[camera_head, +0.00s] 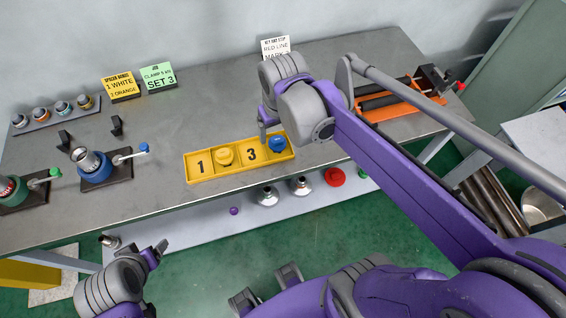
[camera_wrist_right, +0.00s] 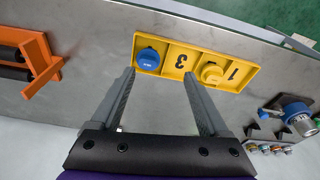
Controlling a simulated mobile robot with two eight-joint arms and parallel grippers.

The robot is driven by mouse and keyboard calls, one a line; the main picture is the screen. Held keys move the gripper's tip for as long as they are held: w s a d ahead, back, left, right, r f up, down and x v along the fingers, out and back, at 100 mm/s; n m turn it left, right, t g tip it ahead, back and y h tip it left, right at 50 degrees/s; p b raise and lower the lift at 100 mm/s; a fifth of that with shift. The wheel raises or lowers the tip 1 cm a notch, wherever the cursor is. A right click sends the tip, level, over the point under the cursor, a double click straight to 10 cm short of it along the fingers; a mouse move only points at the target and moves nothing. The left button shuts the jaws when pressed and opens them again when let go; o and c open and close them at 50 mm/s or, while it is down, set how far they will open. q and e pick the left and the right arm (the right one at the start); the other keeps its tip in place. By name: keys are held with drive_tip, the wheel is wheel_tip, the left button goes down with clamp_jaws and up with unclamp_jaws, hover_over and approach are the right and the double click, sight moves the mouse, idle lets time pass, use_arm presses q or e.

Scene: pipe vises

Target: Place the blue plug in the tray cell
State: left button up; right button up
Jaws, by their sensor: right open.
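The blue plug (camera_head: 277,144) sits in the right end cell of the yellow tray (camera_head: 205,179). In the right wrist view the blue plug (camera_wrist_right: 148,58) shows in the end cell of the tray (camera_wrist_right: 212,52), beside the cell marked 3. A yellow plug (camera_head: 225,156) sits in another cell, between the 1 and the 3. My right gripper (camera_head: 265,130) is above and behind the blue end of the tray. In its wrist view the fingers (camera_wrist_right: 158,85) are apart, with nothing between them. My left gripper (camera_head: 156,252) is at the lower left, off the table edge; its jaw state is unclear.
Two vises (camera_head: 95,168) stand on the bench at the left, behind them a rack of small fittings (camera_head: 58,115). An orange pipe stand (camera_head: 390,105) is at the right. A lower shelf holds metal and red fittings (camera_head: 335,177).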

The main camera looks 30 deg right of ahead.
drive_tip(key=s+a+f+n+t, duration=0.1)
drive_tip(key=s+a+f+t, duration=0.2)
drive_tip(key=s, duration=0.6)
wheel_tip(320, 180, down, 3)
drive_tip(key=shift+s+a+r, duration=0.2)
drive_tip(key=shift+s+a, duration=0.15)
idle(0.4)
